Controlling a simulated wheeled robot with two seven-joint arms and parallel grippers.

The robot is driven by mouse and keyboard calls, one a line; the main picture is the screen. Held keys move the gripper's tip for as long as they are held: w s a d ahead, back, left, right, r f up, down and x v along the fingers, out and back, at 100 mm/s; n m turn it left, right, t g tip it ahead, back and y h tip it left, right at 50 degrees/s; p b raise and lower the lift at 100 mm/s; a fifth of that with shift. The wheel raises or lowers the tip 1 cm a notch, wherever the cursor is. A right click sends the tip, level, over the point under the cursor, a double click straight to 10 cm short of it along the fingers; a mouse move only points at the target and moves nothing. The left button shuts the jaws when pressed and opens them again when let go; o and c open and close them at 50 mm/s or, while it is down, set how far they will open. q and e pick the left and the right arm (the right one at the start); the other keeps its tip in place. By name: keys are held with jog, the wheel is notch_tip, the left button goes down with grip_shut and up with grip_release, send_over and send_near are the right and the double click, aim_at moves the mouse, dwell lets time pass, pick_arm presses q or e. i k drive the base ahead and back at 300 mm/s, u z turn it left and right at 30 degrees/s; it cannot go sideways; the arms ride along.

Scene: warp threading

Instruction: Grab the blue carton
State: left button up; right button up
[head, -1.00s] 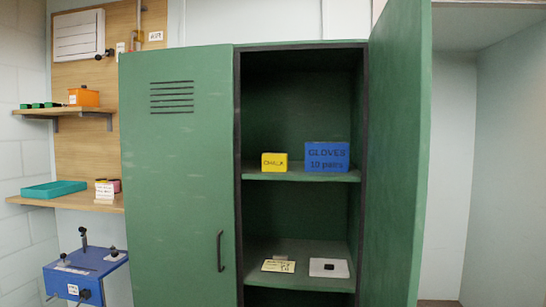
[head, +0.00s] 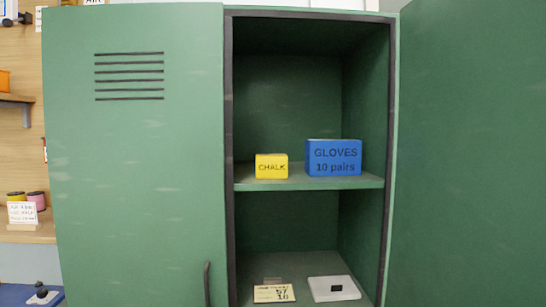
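The blue carton (head: 334,158), printed "GLOVES 10 pairs", stands upright on the upper shelf (head: 270,185) of the open green cabinet, toward the shelf's right side. A smaller yellow box (head: 271,167) marked "CHALK" stands to its left with a small gap between them. Neither of my grippers shows in the head view. Nothing covers the front of the carton.
The left cabinet door (head: 140,170) is shut; the right door (head: 465,150) stands wide open. The lower shelf holds a paper ticket (head: 274,293) and a white plate with a dark piece (head: 334,289). Wall shelves (head: 30,233) are at far left.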

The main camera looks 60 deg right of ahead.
aim_at(323, 157)
jog(key=z, duration=0.2)
jog(key=i, duration=0.95)
jog(key=z, duration=0.55)
